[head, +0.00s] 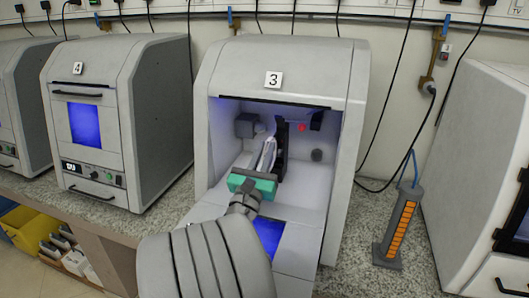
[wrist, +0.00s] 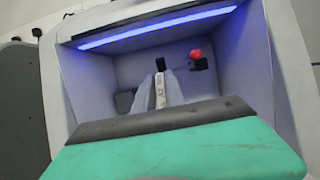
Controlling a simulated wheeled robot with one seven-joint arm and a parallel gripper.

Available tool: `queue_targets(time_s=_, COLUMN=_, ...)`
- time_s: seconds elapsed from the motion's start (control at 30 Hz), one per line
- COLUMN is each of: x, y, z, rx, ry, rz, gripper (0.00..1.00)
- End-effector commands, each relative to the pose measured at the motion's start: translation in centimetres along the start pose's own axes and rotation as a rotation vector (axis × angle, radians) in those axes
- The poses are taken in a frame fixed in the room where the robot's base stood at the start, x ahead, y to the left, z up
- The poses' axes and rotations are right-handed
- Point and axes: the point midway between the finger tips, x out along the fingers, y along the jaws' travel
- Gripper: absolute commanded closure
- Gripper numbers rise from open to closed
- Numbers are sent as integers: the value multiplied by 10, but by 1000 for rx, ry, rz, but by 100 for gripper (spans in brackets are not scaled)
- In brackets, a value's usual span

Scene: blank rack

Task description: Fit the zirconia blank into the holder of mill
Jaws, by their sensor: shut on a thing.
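The mill marked 3 (head: 273,65) stands in the middle of the head view with its chamber open and lit blue. My gripper (head: 268,153) reaches into the chamber from the front. In the wrist view my gripper (wrist: 161,92) is shut on the zirconia blank (wrist: 160,91), a pale disc seen edge-on with marks on its rim. A dark upright part (head: 282,145), which looks like the holder, stands just right of the fingers in the head view. The fingers hide part of it, and I cannot tell whether the blank touches it.
A red knob (head: 301,127) sits on the chamber's back right, also in the wrist view (wrist: 195,54). A grey block (head: 247,125) is at the back left. Mill 4 (head: 118,115) stands left. An orange-slotted stand (head: 401,228) is on the counter at right.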

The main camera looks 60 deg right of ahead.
Motion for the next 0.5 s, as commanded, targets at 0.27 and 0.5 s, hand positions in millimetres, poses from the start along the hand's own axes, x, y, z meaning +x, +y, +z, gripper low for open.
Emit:
queue_targets(time_s=0.27, x=26, y=0, z=-18, rx=-2, ry=-1, rz=-2, gripper=100)
queue_targets(time_s=0.5, x=38, y=0, z=-28, rx=0, ry=-1, rz=-1, gripper=100)
